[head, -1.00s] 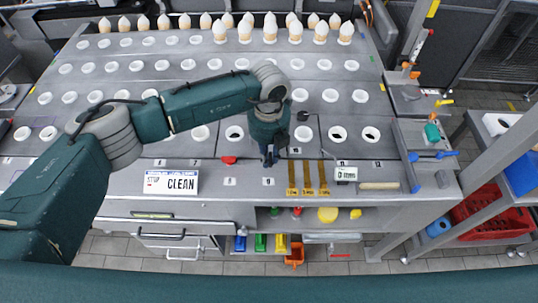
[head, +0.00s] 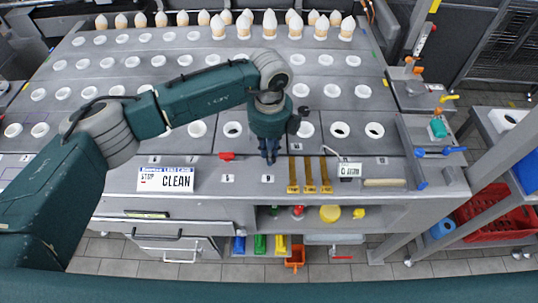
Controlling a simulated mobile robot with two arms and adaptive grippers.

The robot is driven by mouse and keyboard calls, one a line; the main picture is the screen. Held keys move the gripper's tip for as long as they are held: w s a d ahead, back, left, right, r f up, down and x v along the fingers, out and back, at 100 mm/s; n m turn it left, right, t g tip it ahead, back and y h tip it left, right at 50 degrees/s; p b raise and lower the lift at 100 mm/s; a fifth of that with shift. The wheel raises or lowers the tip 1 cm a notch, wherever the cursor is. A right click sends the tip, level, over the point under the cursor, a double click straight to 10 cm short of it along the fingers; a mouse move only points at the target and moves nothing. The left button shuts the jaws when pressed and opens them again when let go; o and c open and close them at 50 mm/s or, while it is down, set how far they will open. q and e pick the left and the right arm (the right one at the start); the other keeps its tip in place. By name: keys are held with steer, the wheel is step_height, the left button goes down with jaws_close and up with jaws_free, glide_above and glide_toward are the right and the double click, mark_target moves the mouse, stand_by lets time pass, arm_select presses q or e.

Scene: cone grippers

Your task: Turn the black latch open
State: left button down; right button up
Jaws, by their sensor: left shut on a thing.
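My left gripper (head: 269,157) points down at the front strip of the grey worktop, between the red latch and the brass-coloured strips. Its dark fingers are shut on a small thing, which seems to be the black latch. The latch is mostly hidden by the fingers and hard to tell from them, so its angle cannot be read. A red latch (head: 227,156) lies just left of the fingers, apart from them. My right gripper is not in view.
The grey worktop (head: 100,140) has rows of white-rimmed holes, with cones standing at the back. A "STOP CLEAN" sign (head: 166,179) stands front left. Brass-coloured strips (head: 309,175) and a white label box (head: 349,170) lie right of the gripper. Below is an open shelf (head: 385,215).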

arm_select(q)
steer(key=n+b, duration=0.1)
steer(key=n, duration=0.1)
steer(key=n+b, duration=0.1)
steer(key=n, duration=0.1)
steer(key=n+b, duration=0.1)
steer(key=n, duration=0.1)
steer(key=shift+d, duration=0.25)
steer(key=n+b, duration=0.1)
steer(key=n, duration=0.2)
steer(key=shift+n+b, duration=0.3)
steer(key=shift+b, duration=0.1)
steer(key=shift+w+d+r+n+b, duration=0.1)
steer(key=shift+n+b, duration=0.2)
steer(key=shift+n, duration=0.5)
steer(key=shift+r+n, duration=0.1)
steer(key=shift+n, duration=0.2)
steer(key=c, duration=1.7)
jaws_free()
step_height(320, 180, up, 12)
steer(key=shift+f, duration=0.1)
